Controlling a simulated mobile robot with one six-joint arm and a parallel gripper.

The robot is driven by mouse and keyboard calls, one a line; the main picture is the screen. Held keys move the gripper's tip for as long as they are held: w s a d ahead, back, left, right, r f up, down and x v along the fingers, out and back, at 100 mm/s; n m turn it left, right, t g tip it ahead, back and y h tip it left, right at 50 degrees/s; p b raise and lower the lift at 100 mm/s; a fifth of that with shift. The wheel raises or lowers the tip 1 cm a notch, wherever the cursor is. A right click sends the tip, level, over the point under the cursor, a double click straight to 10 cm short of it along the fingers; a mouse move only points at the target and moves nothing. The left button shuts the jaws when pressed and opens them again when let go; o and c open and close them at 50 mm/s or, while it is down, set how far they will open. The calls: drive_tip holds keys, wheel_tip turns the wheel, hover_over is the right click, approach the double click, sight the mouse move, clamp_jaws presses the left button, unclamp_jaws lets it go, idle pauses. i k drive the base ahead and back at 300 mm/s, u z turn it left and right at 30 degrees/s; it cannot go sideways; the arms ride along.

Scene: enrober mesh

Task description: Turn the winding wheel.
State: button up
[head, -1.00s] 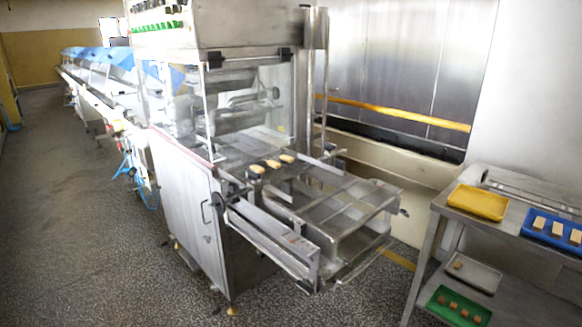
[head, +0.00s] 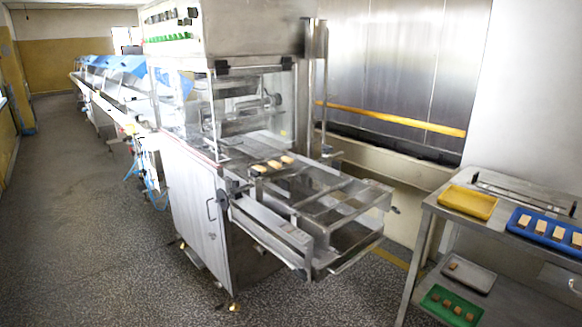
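The enrober (head: 200,215) stands in the middle of the head view, a steel cabinet with a clear-sided hood (head: 247,105). An open mesh frame (head: 335,203) juts from its near end. A small dark round fitting (head: 233,187) sits on the cabinet's near side, beside the frame. Another small knob (head: 395,209) shows at the frame's right edge. I cannot tell whether either is the winding wheel. My gripper is not in view.
A steel rack at right holds a yellow tray (head: 467,203), a blue tray (head: 528,217) with several blocks, and, lower, a grey tray (head: 468,276) and a green tray (head: 437,293). Several biscuits lie on the enrober's belt. Speckled floor (head: 90,250) is clear at left.

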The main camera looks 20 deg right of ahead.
sight(223, 199)
drive_tip(key=u, duration=0.15)
drive_tip(key=i, duration=0.9)
drive_tip(key=z, duration=0.1)
drive_tip(key=k, duration=0.15)
drive_tip(key=u, duration=1.8)
